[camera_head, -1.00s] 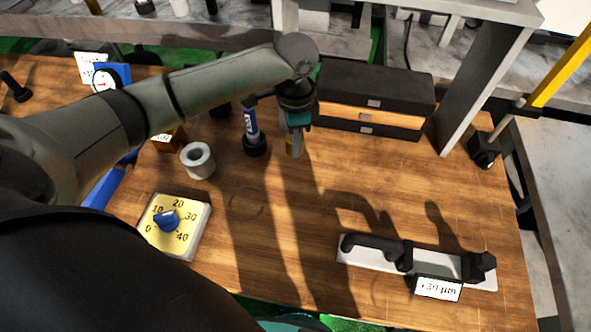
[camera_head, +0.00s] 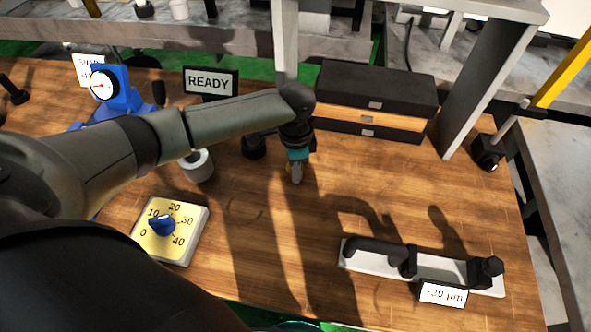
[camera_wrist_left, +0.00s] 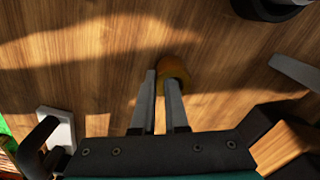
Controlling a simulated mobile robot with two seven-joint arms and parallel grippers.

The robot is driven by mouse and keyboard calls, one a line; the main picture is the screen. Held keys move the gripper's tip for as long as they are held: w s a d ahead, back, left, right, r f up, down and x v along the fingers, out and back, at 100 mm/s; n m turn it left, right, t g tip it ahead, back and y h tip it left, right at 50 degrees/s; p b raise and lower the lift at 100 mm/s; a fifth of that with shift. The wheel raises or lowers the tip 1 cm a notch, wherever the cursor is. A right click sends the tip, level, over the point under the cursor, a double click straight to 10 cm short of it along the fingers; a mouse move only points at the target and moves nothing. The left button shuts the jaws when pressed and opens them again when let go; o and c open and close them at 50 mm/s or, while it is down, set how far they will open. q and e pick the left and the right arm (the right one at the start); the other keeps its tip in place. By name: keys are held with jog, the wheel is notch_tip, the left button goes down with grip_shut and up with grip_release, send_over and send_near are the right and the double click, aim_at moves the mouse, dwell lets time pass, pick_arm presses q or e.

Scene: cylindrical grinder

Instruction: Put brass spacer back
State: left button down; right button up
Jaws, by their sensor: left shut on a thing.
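My left gripper (camera_head: 296,180) is shut on the brass spacer, above the middle of the wooden table in the head view. The brass spacer (camera_wrist_left: 178,67) is a short brass-coloured ring. In the left wrist view it sits at the fingertips (camera_wrist_left: 162,85), and the right-hand finger seems to reach into its hole. In the head view the gripper mostly hides it. I cannot tell how high it is above the table. My right gripper is not in view.
A white ring (camera_head: 196,168) stands partly behind my left arm. A dial plate (camera_head: 180,240) lies in front. A white strip with dark clamps (camera_head: 375,262) lies at right. A drawer box (camera_head: 375,90) and a READY sign (camera_head: 211,82) stand at the back.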

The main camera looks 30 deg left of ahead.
pick_arm(q)
jog(key=c, duration=0.9)
grip_release()
jog(key=shift+f, duration=0.1)
jog(key=shift+c, duration=0.2)
notch_tip(320, 180, up, 12)
jog(key=p, duration=0.2)
jog(key=shift+r+p, duration=0.2)
jog(key=shift+p, duration=0.15)
